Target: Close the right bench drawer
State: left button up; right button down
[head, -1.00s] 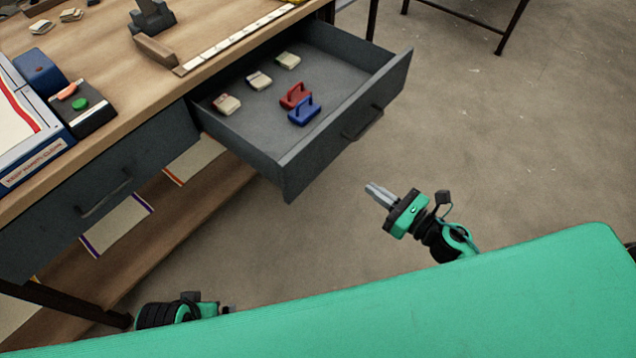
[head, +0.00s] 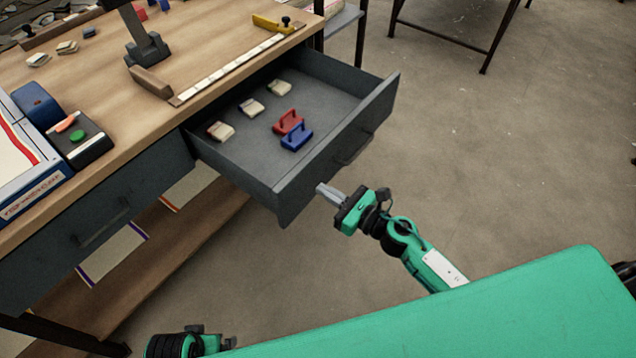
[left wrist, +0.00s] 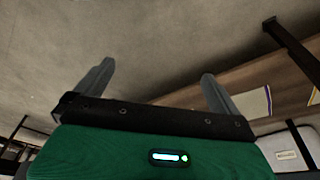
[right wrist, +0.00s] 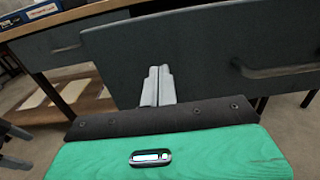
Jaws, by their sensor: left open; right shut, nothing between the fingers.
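The right bench drawer (head: 335,165) stands pulled out of the wooden workbench, with its dark grey front facing me. It holds a red clamp-like piece (head: 289,122), a blue one (head: 297,137) and several pale blocks (head: 221,131). My right gripper (head: 324,190) is shut and empty, close to the drawer front, left of its handle (head: 354,150). In the right wrist view the shut fingers (right wrist: 157,86) point at the drawer front (right wrist: 200,60); I cannot tell if they touch. My left gripper (left wrist: 155,85) is open and empty, low by the bench; its fingers are unclear in the head view.
The left drawer (head: 100,215) is shut. The bench top (head: 110,70) carries a boxed device (head: 25,150), a button box (head: 77,138), a ruler strip (head: 240,62) and a dark stand (head: 147,48). Floor (head: 480,160) to the right is clear.

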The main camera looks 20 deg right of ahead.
aim_at(308, 180)
pick_arm(q)
jog(key=shift+f, duration=0.7)
pick_arm(e)
jog(key=shift+x, duration=1.45)
